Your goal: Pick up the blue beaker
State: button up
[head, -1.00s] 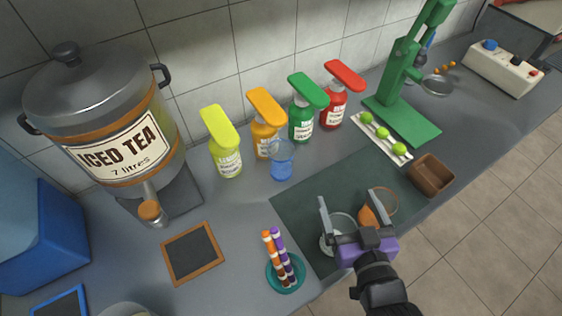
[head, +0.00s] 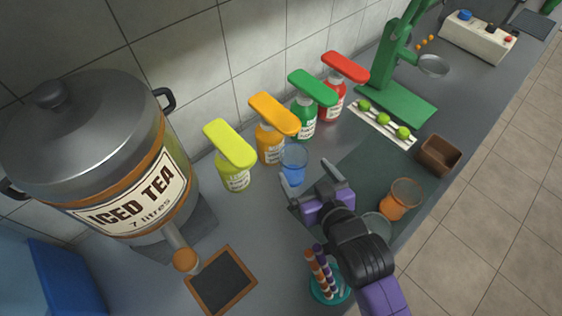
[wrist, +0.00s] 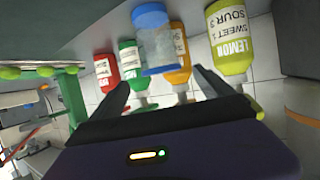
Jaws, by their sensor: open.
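The blue beaker (head: 294,164) is a clear, blue-tinted cup. It stands upright on the counter in front of the orange pump bottle (head: 270,140). In the wrist view, where the bottles appear upside down, the beaker (wrist: 154,42) is ahead of my gripper, roughly between the fingers' lines. My gripper (head: 306,172) is open, with its two dark fingers spread and nothing between them. In the head view it is just in front of the beaker. I cannot tell whether a fingertip touches it.
Yellow (head: 235,170), green (head: 304,115) and red (head: 335,95) pump bottles stand beside the orange one. A dark mat (head: 350,165) carries an amber glass (head: 399,200) and a clear glass. Striped straws (head: 322,272) stand near my arm. An iced tea dispenser (head: 100,170) is at left.

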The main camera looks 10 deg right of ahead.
aim_at(289, 148)
jog(key=shift+r+p+x, duration=0.1)
jog(key=shift+p+x, duration=0.35)
jog(key=shift+x, duration=1.5)
jog(key=shift+r+p+x, duration=0.15)
jog(key=shift+p+x, duration=0.3)
jog(key=shift+x, duration=1.5)
jog(key=shift+a, duration=0.1)
grip_shut()
jog(key=shift+r, duration=0.15)
